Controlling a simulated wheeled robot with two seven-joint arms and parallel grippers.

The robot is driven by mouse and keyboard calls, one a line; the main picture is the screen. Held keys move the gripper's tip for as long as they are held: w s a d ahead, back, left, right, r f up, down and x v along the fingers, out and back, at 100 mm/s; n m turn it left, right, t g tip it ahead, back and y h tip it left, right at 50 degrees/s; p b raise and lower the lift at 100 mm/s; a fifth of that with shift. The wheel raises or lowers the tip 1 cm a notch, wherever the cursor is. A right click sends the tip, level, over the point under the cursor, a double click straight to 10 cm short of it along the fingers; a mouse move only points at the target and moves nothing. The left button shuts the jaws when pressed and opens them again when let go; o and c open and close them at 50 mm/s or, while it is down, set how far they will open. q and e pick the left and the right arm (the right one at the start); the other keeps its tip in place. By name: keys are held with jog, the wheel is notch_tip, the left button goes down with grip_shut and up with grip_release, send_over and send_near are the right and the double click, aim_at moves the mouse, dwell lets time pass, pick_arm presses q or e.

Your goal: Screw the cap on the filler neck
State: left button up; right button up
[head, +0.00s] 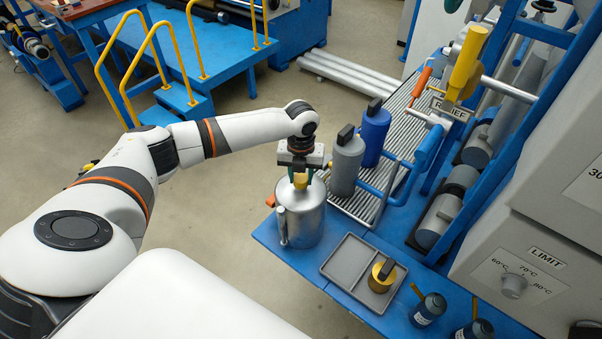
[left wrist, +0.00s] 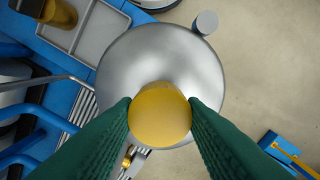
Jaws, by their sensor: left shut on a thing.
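The cap is a yellow round piece (left wrist: 160,115), seen from above in the left wrist view between the green fingers of my left gripper (left wrist: 161,108). In the head view the cap (head: 300,181) shows small at the top of a silver metal can (head: 303,218). My left gripper (head: 301,170) is over the can's top, pointing down, shut on the cap. The filler neck is hidden under the cap, so I cannot tell whether the cap touches it. The can also fills the middle of the left wrist view (left wrist: 128,62). My right gripper is not in view.
The can stands on a blue bench (head: 277,237). Beside it is a grey tray (head: 342,262) holding a yellow and black piece (head: 381,277). Grey (head: 346,162) and blue (head: 374,133) bottles stand close to the right. Small dark bottles (head: 428,309) are at the front right.

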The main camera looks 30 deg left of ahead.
aim_at(300, 177)
pick_arm(q)
jog(key=shift+m, duration=1.2)
jog(key=shift+r+m+p, duration=0.1)
jog(key=shift+m+p, duration=0.2)
jog(key=shift+m, duration=1.2)
jog(key=o, duration=1.2)
jog(key=shift+c, duration=0.2)
notch_tip(300, 177, up, 12)
jog(key=b, duration=0.2)
